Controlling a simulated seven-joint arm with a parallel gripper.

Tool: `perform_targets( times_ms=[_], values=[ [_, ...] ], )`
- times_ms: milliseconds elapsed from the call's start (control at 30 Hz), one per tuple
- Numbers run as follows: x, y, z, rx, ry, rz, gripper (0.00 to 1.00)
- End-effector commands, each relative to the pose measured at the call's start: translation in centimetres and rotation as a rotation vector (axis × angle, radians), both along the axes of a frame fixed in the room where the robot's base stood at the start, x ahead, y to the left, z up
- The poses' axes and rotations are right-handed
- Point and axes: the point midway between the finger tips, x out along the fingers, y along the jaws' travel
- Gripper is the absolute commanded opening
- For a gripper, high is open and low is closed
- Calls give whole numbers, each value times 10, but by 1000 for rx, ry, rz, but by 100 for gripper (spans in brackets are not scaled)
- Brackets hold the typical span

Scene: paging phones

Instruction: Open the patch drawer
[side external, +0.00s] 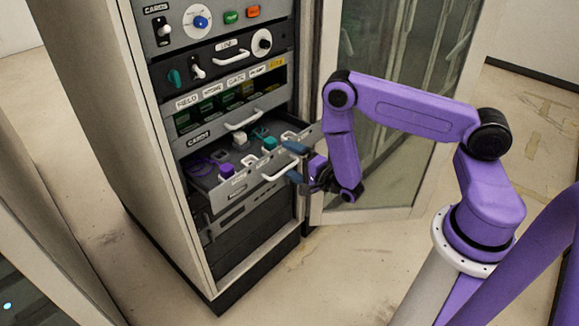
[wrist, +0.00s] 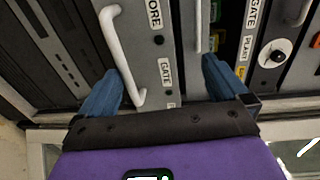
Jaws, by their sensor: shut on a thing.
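The patch drawer (side external: 246,182) is pulled out of the rack in the side view, with its inside showing. A white bar handle (side external: 281,169) is on its front; the handle also shows in the wrist view (wrist: 119,55). My gripper (side external: 294,162) is at the right end of the drawer front, one blue finger at its top edge and the other lower, by the handle's end. In the wrist view my gripper (wrist: 162,88) has its fingers wide apart, with the labelled drawer front between them. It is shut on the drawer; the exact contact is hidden.
Purple (side external: 227,170), white and teal pieces lie in the drawer. Above it is a shut drawer with a white handle (side external: 243,121), then a labelled shelf (side external: 225,95) and knob panels. The open glass rack door (side external: 385,100) stands behind my arm. The floor at front is clear.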

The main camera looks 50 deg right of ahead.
Motion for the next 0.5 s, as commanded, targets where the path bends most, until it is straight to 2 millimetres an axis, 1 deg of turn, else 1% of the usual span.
perform_targets(
  times_ms=[33,67,100,300,500],
  values=[
    [7,-4,50,2,-184,-15,64],
    [8,-6,52,4,-180,-14,64],
    [11,-11,49,13,-167,-4,63],
    [23,-29,42,65,-106,74,64],
    [27,-53,38,120,-39,187,64]
  ],
)
